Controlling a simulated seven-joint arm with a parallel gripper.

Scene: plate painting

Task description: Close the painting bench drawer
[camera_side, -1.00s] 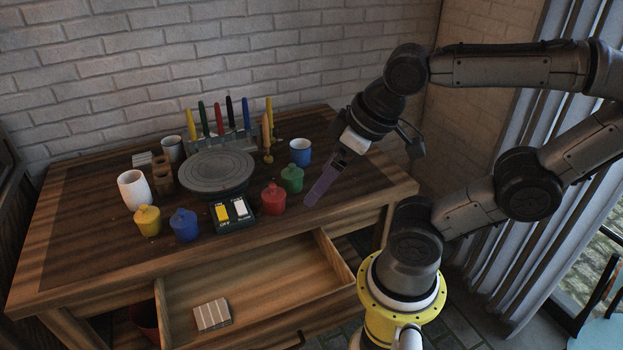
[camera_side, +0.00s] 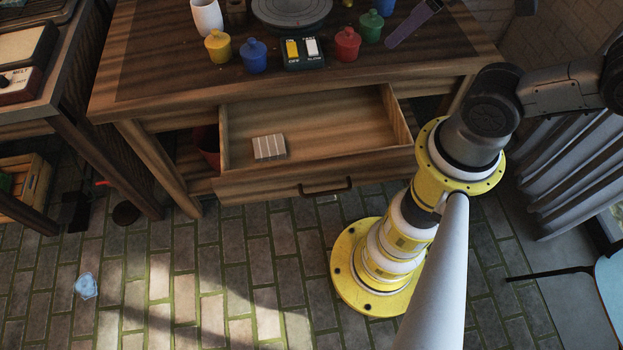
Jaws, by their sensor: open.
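The wooden painting bench drawer (camera_side: 335,112) is pulled out from under the bench top (camera_side: 150,60), with its inside showing. Its front panel carries a dark bar handle (camera_side: 325,188). A pale striped block (camera_side: 269,148) lies in the drawer's left part.
On the bench top stand a yellow pot (camera_side: 218,46), a blue pot (camera_side: 254,56), a red pot (camera_side: 347,44), a green pot (camera_side: 371,26) and a switch box (camera_side: 303,53). The brick floor (camera_side: 190,270) before the drawer's left part is clear.

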